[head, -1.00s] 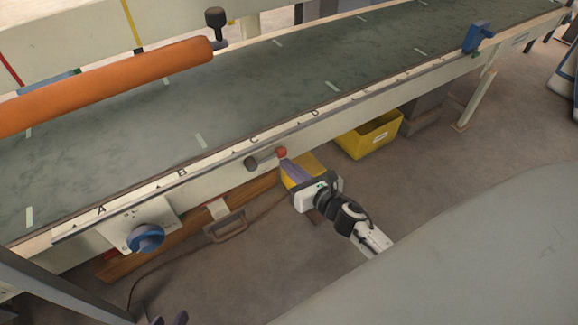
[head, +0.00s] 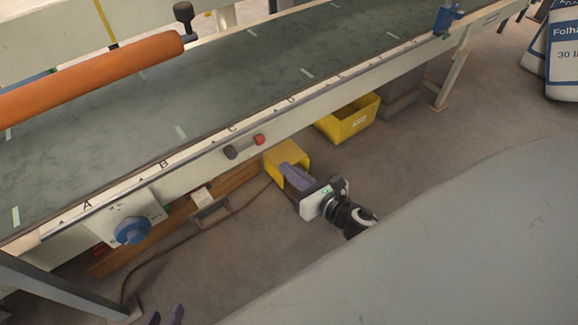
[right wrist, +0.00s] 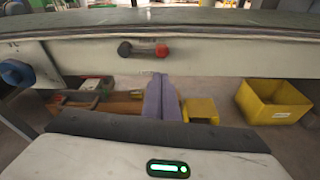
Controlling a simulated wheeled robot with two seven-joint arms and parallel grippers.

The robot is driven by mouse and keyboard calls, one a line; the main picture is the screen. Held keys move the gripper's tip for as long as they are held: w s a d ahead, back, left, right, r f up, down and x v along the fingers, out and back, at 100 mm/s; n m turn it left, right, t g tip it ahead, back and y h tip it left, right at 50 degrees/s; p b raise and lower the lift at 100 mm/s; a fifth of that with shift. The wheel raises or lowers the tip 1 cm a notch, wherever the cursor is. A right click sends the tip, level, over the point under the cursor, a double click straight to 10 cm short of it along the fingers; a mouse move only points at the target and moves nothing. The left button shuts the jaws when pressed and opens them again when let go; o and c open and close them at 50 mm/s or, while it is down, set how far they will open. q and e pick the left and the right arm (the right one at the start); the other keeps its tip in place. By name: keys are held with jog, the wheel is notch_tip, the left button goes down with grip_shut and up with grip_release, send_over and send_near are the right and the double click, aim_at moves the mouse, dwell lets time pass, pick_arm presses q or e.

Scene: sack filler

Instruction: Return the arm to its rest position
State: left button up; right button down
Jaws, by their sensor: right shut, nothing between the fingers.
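My right gripper (head: 282,168) is in front of the conveyor's side, lower than the red-and-dark knob pair on the side rail. Its purple fingers (right wrist: 160,96) are shut together and empty, and point towards the conveyor. In the head view they overlap a small yellow bin behind them. My left gripper (head: 166,316) shows only its purple fingertips at the bottom edge. The tips stand apart with nothing seen between them; the rest of that gripper is out of frame.
The conveyor (head: 215,100) with an orange roller (head: 90,80) runs across the back. The red knob (head: 259,140) and blue dial (head: 132,230) stick out from its side. Yellow bins (head: 350,118) sit underneath. White sacks (head: 562,60) stand far right.

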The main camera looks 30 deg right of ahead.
pick_arm(q)
jog(key=shift+w, duration=0.1)
